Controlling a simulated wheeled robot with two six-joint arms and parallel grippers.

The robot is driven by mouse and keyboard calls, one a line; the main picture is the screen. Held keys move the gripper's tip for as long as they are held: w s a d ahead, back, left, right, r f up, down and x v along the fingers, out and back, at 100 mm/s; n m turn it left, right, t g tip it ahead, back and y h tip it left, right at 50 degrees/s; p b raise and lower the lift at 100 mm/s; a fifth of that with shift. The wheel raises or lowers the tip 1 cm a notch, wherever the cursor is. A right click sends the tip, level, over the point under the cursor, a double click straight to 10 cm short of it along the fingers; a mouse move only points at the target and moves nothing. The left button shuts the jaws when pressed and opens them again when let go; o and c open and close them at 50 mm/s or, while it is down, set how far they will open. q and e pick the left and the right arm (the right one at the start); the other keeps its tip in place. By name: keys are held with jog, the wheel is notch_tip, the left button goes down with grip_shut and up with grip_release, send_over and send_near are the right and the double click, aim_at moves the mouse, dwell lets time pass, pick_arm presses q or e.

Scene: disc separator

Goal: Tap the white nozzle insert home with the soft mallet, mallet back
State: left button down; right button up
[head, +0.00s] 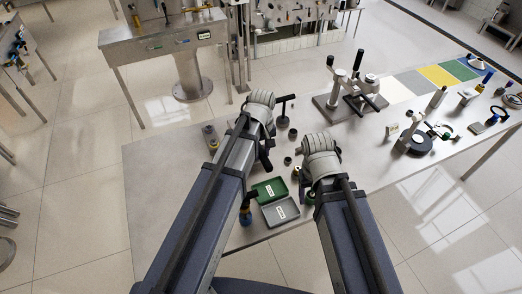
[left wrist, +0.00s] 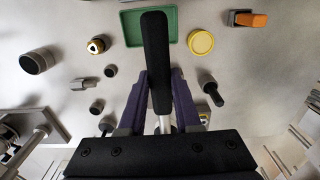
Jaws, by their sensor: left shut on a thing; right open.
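My left gripper (left wrist: 158,112) is shut on the soft mallet. In the head view the black T-shaped mallet (head: 286,98) stands out past the left gripper (head: 268,120), above the table. A small brass-coloured round piece with a pale and dark centre (left wrist: 96,45) lies apart from the mallet; I cannot tell if it holds the white nozzle insert. My right gripper (head: 318,148) is open, its fingers mostly hidden behind its wrist.
A green tray (head: 256,186) and a grey tray (head: 266,213) lie between my arms. A yellow round lid (left wrist: 201,42), a dark cylinder (left wrist: 37,61) and several small parts lie around. A metal press stand (head: 345,108) is behind right. Coloured mats (head: 438,75) lie farther right.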

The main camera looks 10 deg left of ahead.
pick_arm(q)
jog(key=shift+f+b, duration=2.2)
jog(key=shift+f, duration=0.05)
jog(key=shift+r+p, duration=1.55)
jog(key=shift+f, duration=0.1)
